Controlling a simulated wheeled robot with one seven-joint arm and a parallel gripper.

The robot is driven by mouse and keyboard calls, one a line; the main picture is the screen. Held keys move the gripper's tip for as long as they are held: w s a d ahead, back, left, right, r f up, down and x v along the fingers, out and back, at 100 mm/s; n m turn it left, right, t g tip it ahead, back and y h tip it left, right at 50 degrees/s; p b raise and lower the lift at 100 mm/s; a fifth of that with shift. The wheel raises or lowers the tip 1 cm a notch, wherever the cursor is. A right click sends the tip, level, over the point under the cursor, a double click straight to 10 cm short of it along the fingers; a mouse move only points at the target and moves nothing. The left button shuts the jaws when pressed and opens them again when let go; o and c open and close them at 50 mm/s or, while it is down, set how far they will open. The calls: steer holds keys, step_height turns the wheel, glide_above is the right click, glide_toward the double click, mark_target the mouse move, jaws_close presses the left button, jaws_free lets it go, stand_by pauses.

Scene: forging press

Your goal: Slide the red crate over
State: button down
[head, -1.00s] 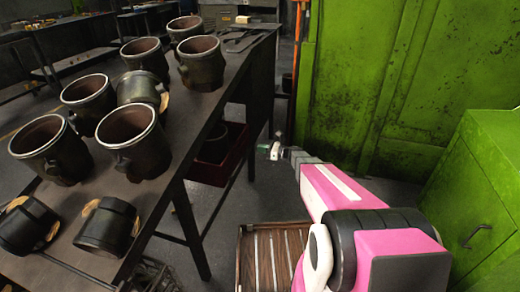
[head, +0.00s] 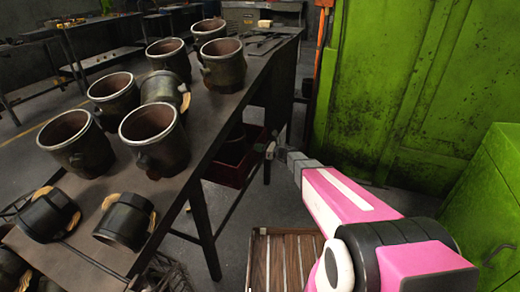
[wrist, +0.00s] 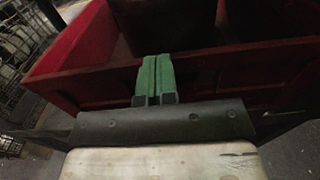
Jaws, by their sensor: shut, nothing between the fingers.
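The red crate (head: 228,170) stands low under the long dark table, beside the table's right legs. It also fills the upper part of the wrist view, where its near wall (wrist: 95,88) faces me. A dark rounded object sits inside it. My gripper (head: 271,150) is at the crate's right side, at the end of my outstretched pink arm. In the wrist view its two green fingers (wrist: 154,72) are pressed together with nothing between them. Their tips overlap the crate's near wall in the picture; I cannot tell whether they touch it.
Several dark metal pots stand or lie on the long table (head: 205,125). A slatted wooden crate (head: 252,262) is on the floor in front. Green cabinets (head: 395,90) close off the right. A wire basket shows in the wrist view (wrist: 18,45). Some grey floor is bare between table and cabinets.

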steer(key=shift+a, duration=0.1)
steer(key=x, duration=1.9)
steer(key=shift+w+a, duration=0.25)
steer(key=shift+a, duration=0.1)
steer(key=v, duration=1.4)
steer(key=s+d+n+g+h, duration=0.1)
steer(key=s+n, duration=0.1)
steer(key=s, duration=0.1)
steer(key=s+d+n+g+h, duration=0.1)
steer(key=s+d+n, duration=0.1)
steer(key=s+n, duration=0.1)
steer(key=s+d+n+g+h, duration=0.1)
steer(key=s+d+n, duration=0.1)
steer(key=s, duration=0.2)
steer(key=shift+d+r+h, duration=0.2)
steer(key=shift+r+h, duration=0.1)
steer(key=shift+r, duration=0.1)
steer(key=s+d+r+n+g+h, duration=0.1)
steer(key=s+d+r+n+h, duration=0.1)
steer(key=s+d+n+h, duration=0.4)
steer(key=s+d+r+n+g+h, duration=0.1)
steer(key=s+d+n+h, duration=0.6)
steer(key=s+d, duration=0.7)
steer(key=d+n, duration=0.1)
steer(key=d, duration=0.3)
steer(key=shift+s+d+r+n+g, duration=0.3)
steer(key=shift+d+r+n+g, duration=0.05)
steer(key=shift+r+n+g, duration=0.05)
